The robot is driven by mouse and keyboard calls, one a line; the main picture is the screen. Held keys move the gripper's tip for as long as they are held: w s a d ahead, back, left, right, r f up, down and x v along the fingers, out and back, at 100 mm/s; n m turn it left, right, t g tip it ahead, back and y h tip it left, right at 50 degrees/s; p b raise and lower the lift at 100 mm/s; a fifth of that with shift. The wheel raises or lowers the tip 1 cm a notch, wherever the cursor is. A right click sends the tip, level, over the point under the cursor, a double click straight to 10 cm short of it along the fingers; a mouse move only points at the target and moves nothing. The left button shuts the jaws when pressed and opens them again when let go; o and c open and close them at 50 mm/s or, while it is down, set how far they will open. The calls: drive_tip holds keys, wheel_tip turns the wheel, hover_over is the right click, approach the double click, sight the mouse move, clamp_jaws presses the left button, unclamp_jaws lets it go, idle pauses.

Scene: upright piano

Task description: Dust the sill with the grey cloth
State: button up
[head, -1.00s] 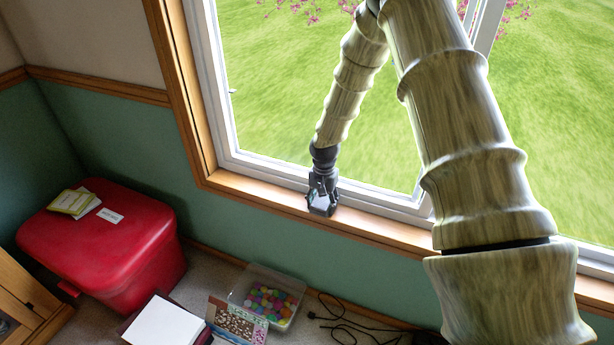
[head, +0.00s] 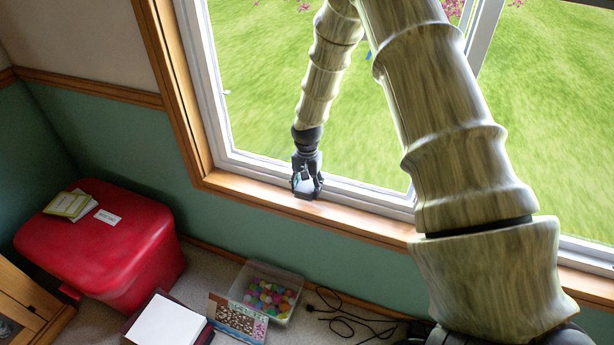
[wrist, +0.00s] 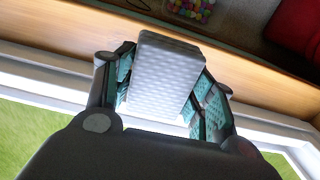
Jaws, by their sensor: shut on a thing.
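The wooden sill (head: 357,219) runs under the white-framed window and also shows in the wrist view (wrist: 50,64). My gripper (head: 306,188) points down at the sill, toward its left part in the head view. In the wrist view my gripper (wrist: 160,95) has its teal-padded fingers shut on a pale grey, dimpled, folded cloth (wrist: 164,75). The cloth sits between the two fingers, over the sill. Its underside is hidden, so I cannot tell whether it touches the wood.
Below the window stand a red lidded bin (head: 100,245) with booklets on top, a clear box (head: 288,318) of coloured balls, and a white-topped item (head: 165,330). A black cable (head: 345,320) lies on the floor. The sill left of my gripper looks clear.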

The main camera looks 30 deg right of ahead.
drive_tip(key=shift+r+p, duration=0.7)
drive_tip(key=shift+r, duration=0.65)
